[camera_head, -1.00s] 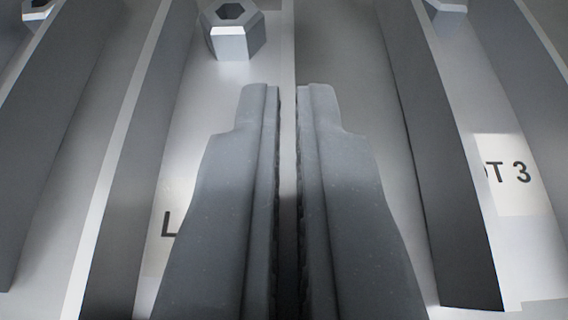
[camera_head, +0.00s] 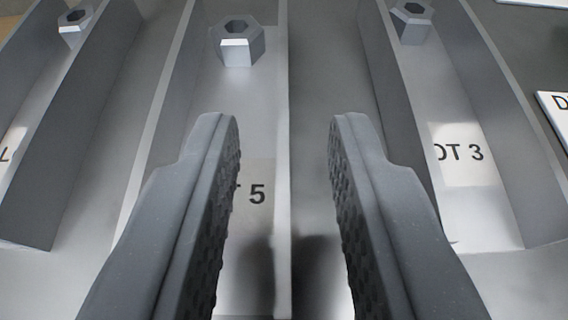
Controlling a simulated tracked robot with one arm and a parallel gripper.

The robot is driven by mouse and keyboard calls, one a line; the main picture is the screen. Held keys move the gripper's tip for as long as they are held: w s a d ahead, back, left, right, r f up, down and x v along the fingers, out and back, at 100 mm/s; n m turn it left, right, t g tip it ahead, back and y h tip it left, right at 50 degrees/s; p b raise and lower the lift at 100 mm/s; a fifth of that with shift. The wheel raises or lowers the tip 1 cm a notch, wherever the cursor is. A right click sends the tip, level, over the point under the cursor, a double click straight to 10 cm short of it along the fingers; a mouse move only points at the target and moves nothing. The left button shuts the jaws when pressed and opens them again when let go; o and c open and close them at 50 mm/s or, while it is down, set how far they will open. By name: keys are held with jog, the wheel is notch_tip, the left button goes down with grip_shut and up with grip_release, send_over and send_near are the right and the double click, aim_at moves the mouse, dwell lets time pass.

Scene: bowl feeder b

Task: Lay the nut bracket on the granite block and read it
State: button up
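My gripper (camera_head: 286,125) is open and empty, its two dark ridged fingers spread wide above the metal channels. A grey hex nut (camera_head: 237,42) with a central hole stands in the middle channel, beyond the fingertips and a little left of centre. A second hex nut (camera_head: 412,22) stands in the right channel, and a third (camera_head: 75,25) in the left channel. No nut is between the fingers. I see no granite block and nothing I can name as a bracket.
The middle channel has a label ending in 5 (camera_head: 255,190), partly hidden by the left finger. Raised walls (camera_head: 405,90) flank the channels. A white card edge (camera_head: 558,115) shows at the far right.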

jog(key=p+v, duration=0.1)
jog(key=v, duration=0.8)
jog(key=shift+s, duration=0.25)
jog(key=shift+r, duration=0.2)
